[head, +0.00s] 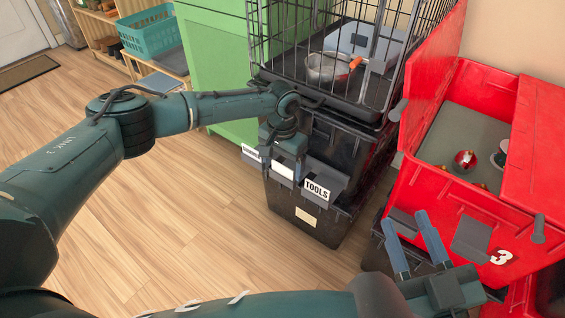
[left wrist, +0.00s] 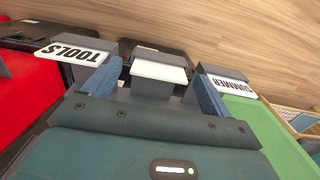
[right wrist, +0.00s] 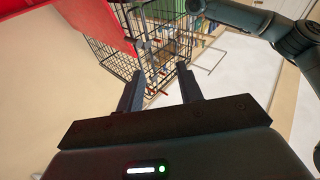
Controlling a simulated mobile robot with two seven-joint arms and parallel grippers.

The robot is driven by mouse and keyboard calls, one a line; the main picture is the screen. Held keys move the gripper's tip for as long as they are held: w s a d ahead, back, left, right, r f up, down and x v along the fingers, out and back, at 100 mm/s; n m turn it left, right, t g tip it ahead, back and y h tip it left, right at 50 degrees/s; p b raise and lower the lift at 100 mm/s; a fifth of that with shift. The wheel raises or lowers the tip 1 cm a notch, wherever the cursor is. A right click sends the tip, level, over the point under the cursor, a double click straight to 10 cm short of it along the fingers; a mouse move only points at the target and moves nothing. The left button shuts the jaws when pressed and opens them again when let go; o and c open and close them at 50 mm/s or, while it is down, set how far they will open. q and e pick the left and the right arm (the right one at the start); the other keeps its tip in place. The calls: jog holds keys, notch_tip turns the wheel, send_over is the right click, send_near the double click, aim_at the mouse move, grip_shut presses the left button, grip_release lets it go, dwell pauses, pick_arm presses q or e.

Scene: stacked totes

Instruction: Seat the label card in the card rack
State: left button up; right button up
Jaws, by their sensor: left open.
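The card rack (head: 311,169) is a row of grey holders on the front of the black tote. A blank-faced white label card (head: 283,171) sits at the middle holder, between a SUMMER card (left wrist: 228,85) and a TOOLS card (head: 316,189). The blank card also shows in the left wrist view (left wrist: 158,72); I cannot tell whether it is fully seated. My left gripper (head: 287,150) is open at the middle holder, with one blue finger on each side of it in the left wrist view. My right gripper (head: 406,219) is open and empty near the red tote's front.
A red tote (head: 480,212) marked 3 is at right. A green cabinet (head: 210,50) stands behind. The wooden floor (head: 150,220) at left is clear.

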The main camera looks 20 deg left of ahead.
pick_arm(q)
notch_tip(320, 180, up, 5)
jog(key=shift+r+p, duration=0.15)
jog(key=shift+p, duration=1)
notch_tip(320, 180, up, 7)
jog(key=p, duration=0.2)
pick_arm(e)
jog(key=shift+s+d+n+h, duration=0.25)
jog(key=shift+d+n+h, duration=0.1)
jog(key=shift+n, duration=0.15)
